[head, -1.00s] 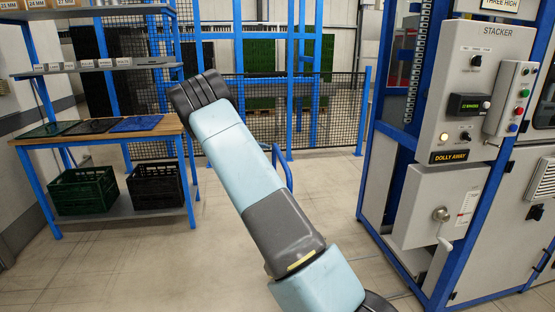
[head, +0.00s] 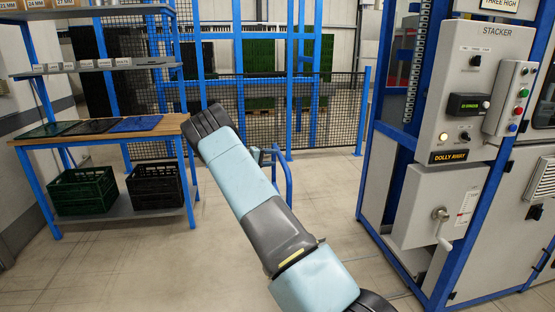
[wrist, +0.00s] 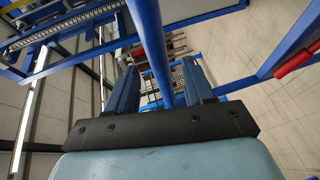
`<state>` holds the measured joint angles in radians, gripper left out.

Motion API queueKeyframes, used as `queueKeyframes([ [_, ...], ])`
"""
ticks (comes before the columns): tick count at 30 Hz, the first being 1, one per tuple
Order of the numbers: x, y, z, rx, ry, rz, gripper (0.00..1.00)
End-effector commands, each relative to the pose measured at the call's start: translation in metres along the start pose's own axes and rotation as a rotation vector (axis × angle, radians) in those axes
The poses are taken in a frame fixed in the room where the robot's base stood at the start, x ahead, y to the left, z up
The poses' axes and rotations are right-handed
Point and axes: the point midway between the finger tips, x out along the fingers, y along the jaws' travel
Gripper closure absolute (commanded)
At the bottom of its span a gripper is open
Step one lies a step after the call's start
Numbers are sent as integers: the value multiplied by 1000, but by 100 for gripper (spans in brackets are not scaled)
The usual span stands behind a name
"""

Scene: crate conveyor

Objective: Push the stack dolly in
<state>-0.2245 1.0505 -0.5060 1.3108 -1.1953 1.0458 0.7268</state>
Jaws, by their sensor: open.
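The blue tubular handle of the stack dolly (head: 289,181) shows just right of my arm in the head view, and my arm hides most of the dolly. In the wrist view a thick blue bar (wrist: 150,35), which looks like that handle, runs between the fingers of my gripper (wrist: 161,85). The fingers are apart, one on each side of the bar. I cannot tell whether either touches it. The stacker (head: 478,95) stands at the right with a lit "DOLLY AWAY" sign (head: 449,156).
A blue shelf bench (head: 165,128) with a green crate (head: 82,190) and a black crate (head: 155,186) stands left. A mesh fence (head: 340,100) closes the back. A crank (head: 441,215) sticks out from the stacker.

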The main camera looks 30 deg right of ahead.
Motion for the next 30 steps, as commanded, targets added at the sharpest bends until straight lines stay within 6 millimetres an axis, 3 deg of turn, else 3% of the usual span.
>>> queueKeyframes([
  [3,21,0,0,1,-1,-1,47],
  [10,47,0,0,0,-1,0,47],
  [23,54,0,0,0,0,-1,47],
  [30,54,0,0,0,0,-1,70],
])
